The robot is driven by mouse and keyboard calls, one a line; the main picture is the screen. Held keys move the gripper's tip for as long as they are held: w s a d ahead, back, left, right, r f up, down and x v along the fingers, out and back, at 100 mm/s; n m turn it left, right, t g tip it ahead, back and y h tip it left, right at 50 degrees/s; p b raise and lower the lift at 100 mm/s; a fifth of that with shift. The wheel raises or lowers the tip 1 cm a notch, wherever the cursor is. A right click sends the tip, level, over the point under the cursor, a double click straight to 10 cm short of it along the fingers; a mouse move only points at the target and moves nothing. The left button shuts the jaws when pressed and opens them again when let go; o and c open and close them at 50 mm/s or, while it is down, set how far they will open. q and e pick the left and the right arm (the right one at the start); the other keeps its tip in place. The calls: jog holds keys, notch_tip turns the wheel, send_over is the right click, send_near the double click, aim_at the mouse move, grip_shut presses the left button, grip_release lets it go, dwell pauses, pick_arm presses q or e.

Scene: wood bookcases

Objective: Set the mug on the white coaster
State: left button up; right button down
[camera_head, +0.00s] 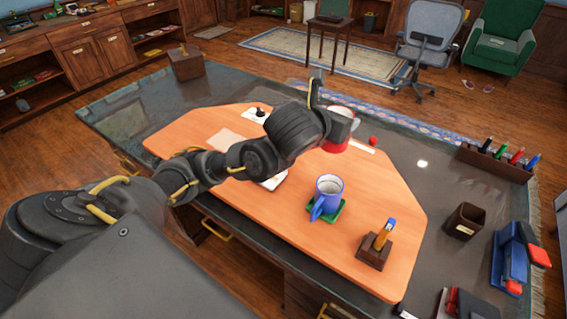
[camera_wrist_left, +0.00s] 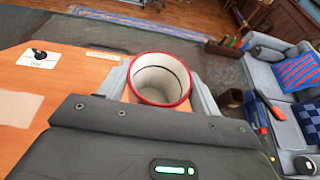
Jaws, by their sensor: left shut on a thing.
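A red mug (camera_head: 335,146) with a white inside is held above the orange desk mat. In the left wrist view the red mug (camera_wrist_left: 160,78) shows its round open rim, upright or nearly so. My left gripper (camera_wrist_left: 161,88) is shut on it, with a grey finger at either side. In the head view my left gripper (camera_head: 340,126) partly hides the mug. A blue mug (camera_head: 327,193) stands on a green coaster (camera_head: 340,211) nearer me. I cannot make out a white coaster for certain. My right gripper is not in view.
A white card with a black object (camera_head: 255,115) lies left of the held mug; a pale strip (camera_head: 361,148) and small red ball (camera_head: 373,141) lie right of it. A wooden pencil holder (camera_head: 375,251) stands nearer. A pen rack (camera_head: 497,160) lines the right edge.

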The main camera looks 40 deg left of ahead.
pick_arm(q)
jog(key=d+p, duration=0.1)
jog(key=s+d+r+h+p, duration=0.1)
jog(key=p, duration=0.1)
jog(key=shift+s+d+r+m, duration=0.1)
jog(key=shift+r+m, duration=0.1)
jog(key=shift+m, duration=0.2)
jog(key=s+a+f+n+y+p, duration=0.1)
jog(key=s+a+f+p, duration=0.3)
jog(key=s, duration=0.3)
jog(key=s+a+f+p, duration=0.2)
jog(key=s+a+p, duration=0.3)
jog(key=s+p, duration=0.1)
jog(key=w+a+f+b, duration=0.3)
jog(key=f+b, duration=0.1)
jog(key=b, duration=0.2)
jog(key=w+a+f+b, duration=0.3)
jog(key=f+b, duration=0.1)
jog(key=b, duration=0.2)
jog(key=w+a+f+b, duration=0.3)
jog(key=a+f+b, duration=0.1)
jog(key=b, duration=0.3)
jog(key=shift+w+f, duration=0.1)
jog(key=shift+f, duration=0.2)
jog(key=shift+a+f, duration=0.1)
jog(key=shift+f, duration=0.05)
